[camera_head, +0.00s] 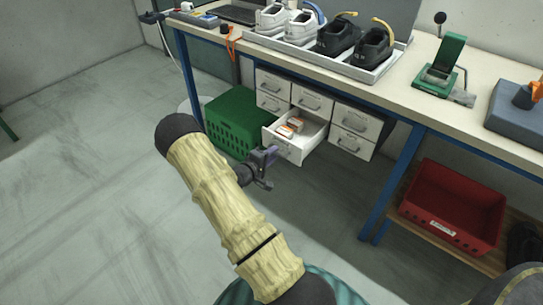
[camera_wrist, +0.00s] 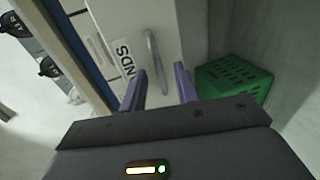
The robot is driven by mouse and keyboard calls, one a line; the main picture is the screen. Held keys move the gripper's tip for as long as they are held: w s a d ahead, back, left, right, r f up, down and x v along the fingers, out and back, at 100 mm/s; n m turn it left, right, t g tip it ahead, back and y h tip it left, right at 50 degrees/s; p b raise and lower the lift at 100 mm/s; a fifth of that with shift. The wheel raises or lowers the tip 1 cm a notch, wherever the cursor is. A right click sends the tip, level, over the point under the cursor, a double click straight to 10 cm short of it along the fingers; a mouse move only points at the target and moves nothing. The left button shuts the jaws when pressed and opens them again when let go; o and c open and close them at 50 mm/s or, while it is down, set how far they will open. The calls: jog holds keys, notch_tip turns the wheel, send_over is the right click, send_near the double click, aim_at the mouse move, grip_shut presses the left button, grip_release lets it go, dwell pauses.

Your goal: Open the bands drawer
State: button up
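A white drawer unit (camera_head: 306,100) hangs under the bench. One lower drawer (camera_head: 290,151) is pulled out, with small orange and white boxes (camera_head: 291,127) inside. In the wrist view a white drawer front (camera_wrist: 133,25) carries a label (camera_wrist: 125,60) whose readable end is "NDS", with a grey bar handle (camera_wrist: 151,55). This front appears to be the pulled-out drawer's. My gripper (camera_head: 268,168) is just in front of that drawer. In the wrist view my gripper (camera_wrist: 160,82) is open, with the handle's end showing between its fingers; contact cannot be told.
A green crate (camera_head: 232,118) stands on the floor left of the drawers. A blue bench leg (camera_head: 392,190) and a red bin (camera_head: 455,205) are to the right. Shoes on a tray (camera_head: 375,75) sit on the bench top. The floor at left is clear.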

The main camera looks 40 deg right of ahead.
jog(key=p+v, duration=0.2)
jog(key=v, duration=1.5)
jog(key=shift+a+p, duration=0.15)
jog(key=shift+p, duration=0.2)
jog(key=shift+r, duration=0.15)
